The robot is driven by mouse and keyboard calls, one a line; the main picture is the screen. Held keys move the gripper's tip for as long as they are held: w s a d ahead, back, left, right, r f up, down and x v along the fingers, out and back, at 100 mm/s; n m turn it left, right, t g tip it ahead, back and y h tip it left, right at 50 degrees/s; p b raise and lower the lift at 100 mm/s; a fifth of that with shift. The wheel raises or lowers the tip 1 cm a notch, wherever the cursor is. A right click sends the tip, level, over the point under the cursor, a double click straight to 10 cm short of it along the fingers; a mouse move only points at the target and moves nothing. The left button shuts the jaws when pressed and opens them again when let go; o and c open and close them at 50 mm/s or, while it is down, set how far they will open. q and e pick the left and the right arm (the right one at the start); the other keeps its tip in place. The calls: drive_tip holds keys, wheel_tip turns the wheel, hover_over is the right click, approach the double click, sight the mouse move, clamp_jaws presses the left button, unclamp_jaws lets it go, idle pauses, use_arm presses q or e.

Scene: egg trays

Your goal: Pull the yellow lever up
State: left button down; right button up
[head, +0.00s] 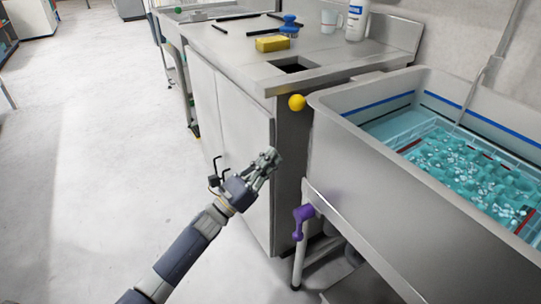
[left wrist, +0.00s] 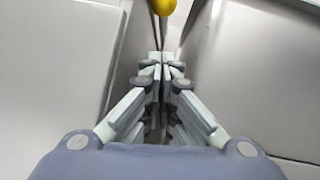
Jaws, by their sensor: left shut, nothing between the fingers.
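The yellow lever shows as a round yellow knob (head: 297,102) at the near left corner of the grey basin, beside the cabinet. In the left wrist view the knob (left wrist: 163,6) is at the top edge, partly cut off, with a thin rod below it running down behind the fingertips. My left gripper (head: 272,157) is shut and empty, below and to the left of the knob in the head view. In the left wrist view its closed fingertips (left wrist: 162,64) are below the knob. The knob is not between the fingers. My right gripper is not in view.
The grey basin (head: 375,154) on the right holds water and teal egg trays (head: 470,165). A purple handle (head: 301,220) is on its frame below. The cabinet (head: 232,125) stands behind my gripper; a yellow sponge (head: 272,44) lies on its top. Floor at left is clear.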

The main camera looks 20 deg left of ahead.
use_arm(q)
drive_tip(key=shift+w+d+r, duration=0.55)
drive_tip(key=shift+w+r, duration=0.6)
drive_tip(key=shift+w+d+r, duration=0.5)
drive_tip(key=shift+w+r, duration=0.65)
drive_tip(key=shift+r, duration=0.05)
drive_tip(key=shift+w+d+r, duration=0.55)
drive_tip(key=shift+w+r, duration=0.6)
drive_tip(key=shift+r, duration=0.1)
drive_tip(key=shift+r+p, duration=0.15)
drive_tip(key=shift+p, duration=0.25)
